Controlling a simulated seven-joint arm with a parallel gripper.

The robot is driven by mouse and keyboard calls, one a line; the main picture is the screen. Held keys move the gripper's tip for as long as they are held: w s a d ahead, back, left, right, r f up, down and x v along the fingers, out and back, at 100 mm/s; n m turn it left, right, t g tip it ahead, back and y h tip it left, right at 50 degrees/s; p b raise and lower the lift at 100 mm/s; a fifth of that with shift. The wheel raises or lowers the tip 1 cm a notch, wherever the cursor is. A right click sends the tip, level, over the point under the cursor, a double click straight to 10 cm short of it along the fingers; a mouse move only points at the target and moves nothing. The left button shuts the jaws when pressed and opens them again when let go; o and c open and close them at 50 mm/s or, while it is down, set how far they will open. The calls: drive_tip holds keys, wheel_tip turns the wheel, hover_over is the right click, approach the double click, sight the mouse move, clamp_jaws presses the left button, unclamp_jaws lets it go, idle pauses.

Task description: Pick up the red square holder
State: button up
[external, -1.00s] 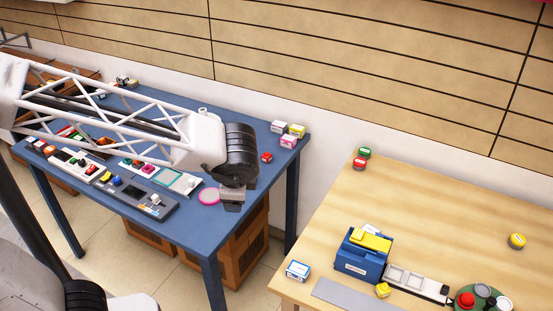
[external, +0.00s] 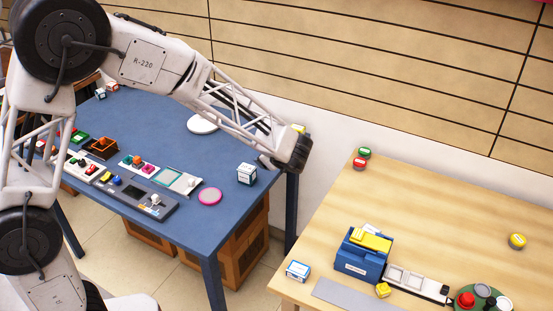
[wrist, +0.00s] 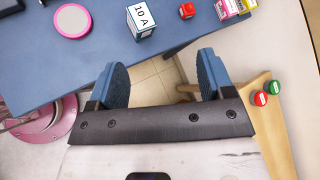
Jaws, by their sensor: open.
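A small red square piece (wrist: 187,10) lies on the blue table, at the top of the wrist view; it fits the red square holder best. In the external view my arm appears to hide it. An orange-brown square tray (external: 101,147) also stands on the blue table's left part; I cannot tell its exact colour. My gripper (wrist: 162,62) is open and empty. Its blue-grey fingers show beyond the table edge, below the red piece and apart from it. In the external view my gripper (external: 268,162) is over the blue table's right end, partly hidden by the wrist.
A white "10 A" box (wrist: 141,20) stands left of the red piece; pink and yellow boxes (wrist: 228,8) stand right of it. A pink disc (wrist: 73,20) lies further left. A wooden table (external: 450,210) with a blue box (external: 360,262) stands at right, across a gap.

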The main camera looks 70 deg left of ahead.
drive_tip(key=w+a+f+m+y, duration=0.1)
drive_tip(key=w+a+f+m, duration=0.1)
drive_tip(key=a+f, duration=0.3)
drive_tip(key=w+a+f+m+y, duration=0.1)
drive_tip(key=w+a+f+m, duration=0.1)
drive_tip(key=a+f, duration=0.3)
drive_tip(key=w+a+f+m+y, duration=0.1)
drive_tip(key=a+f+m, duration=0.1)
drive_tip(key=a+f, duration=0.3)
drive_tip(key=shift+w+a+f+m+t, duration=0.1)
drive_tip(key=shift+w+a+m+t, duration=0.1)
drive_tip(key=shift+a, duration=0.4)
drive_tip(key=shift+w+a+f+m+t, duration=0.1)
drive_tip(key=shift+w+a+m+t, duration=0.1)
drive_tip(key=shift+a, duration=0.4)
drive_tip(key=shift+a, duration=0.1)
drive_tip(key=shift+x, duration=1.2)
drive_tip(key=shift+a, duration=0.1)
drive_tip(key=shift+x, duration=2.5)
drive_tip(key=shift+s+r, duration=0.1)
